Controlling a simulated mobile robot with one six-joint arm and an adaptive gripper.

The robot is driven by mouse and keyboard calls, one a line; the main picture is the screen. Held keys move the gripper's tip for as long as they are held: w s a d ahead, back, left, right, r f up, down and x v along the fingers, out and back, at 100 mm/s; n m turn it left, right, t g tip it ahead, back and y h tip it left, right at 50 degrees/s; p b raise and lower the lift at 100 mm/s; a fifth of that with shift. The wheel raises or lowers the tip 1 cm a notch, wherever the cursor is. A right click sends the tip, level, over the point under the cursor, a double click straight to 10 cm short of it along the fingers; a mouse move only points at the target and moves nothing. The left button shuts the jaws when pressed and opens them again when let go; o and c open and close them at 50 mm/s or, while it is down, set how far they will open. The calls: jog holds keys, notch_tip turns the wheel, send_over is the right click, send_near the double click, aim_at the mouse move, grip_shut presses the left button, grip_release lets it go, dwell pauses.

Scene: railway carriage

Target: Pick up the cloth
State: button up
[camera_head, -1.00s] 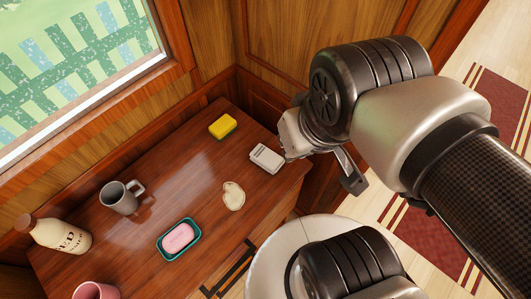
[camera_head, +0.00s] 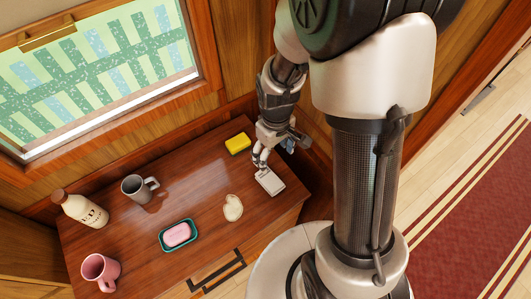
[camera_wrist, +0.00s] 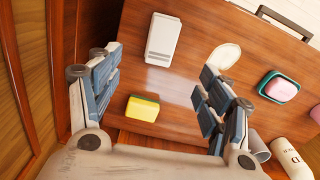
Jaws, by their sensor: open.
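No cloth can be named with certainty. A small cream, irregular flat piece (camera_head: 232,207) lies on the wooden table; it may be the cloth, and it also shows in the wrist view (camera_wrist: 226,54). A white, flat rectangular item (camera_head: 270,181) lies near the table's right edge; it shows in the wrist view (camera_wrist: 163,40) too, and I cannot tell what it is. My gripper (camera_head: 268,156) is above the table's right end, beside the white item and near the yellow sponge (camera_head: 238,143). Its fingers are spread and empty in the wrist view (camera_wrist: 160,68).
A pink soap in a teal dish (camera_head: 166,247), a grey mug (camera_head: 136,188), a pink mug (camera_head: 100,270) and a cream bottle (camera_head: 80,209) stand on the table (camera_head: 200,185). The window wall (camera_head: 225,60) rises behind. The table's middle is clear.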

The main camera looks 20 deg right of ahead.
jog(key=b, duration=0.3)
send_over(270, 179)
jog(key=f, duration=1.1)
jog(key=shift+s+d+f, duration=0.2)
jog(key=shift+d, duration=0.15)
jog(key=f, duration=0.2)
jog(key=f+b, duration=0.2)
jog(key=f, duration=0.1)
jog(key=shift+w+a+f, duration=0.25)
jog(key=shift+a+f, duration=0.05)
jog(key=shift+c, duration=0.2)
jog(key=c, duration=1.1)
